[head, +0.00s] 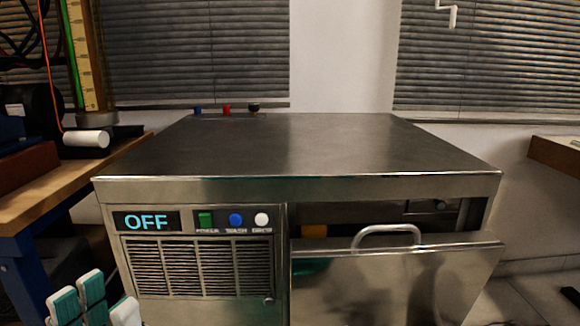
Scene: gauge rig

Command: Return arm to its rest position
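My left gripper (80,298) shows at the bottom left corner, with white fingers and teal pads. Its lower part is cut off by the frame edge, and how far its fingers are apart is unclear. It is in front of the left side of a steel machine (300,145) and nothing is seen held in it.
The machine's display (146,222) reads OFF, beside green, blue and white buttons. Its front door (400,280) with a bar handle (386,235) is tilted partly open. A wooden workbench (60,190) stands at left, and a wooden surface (556,155) at right.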

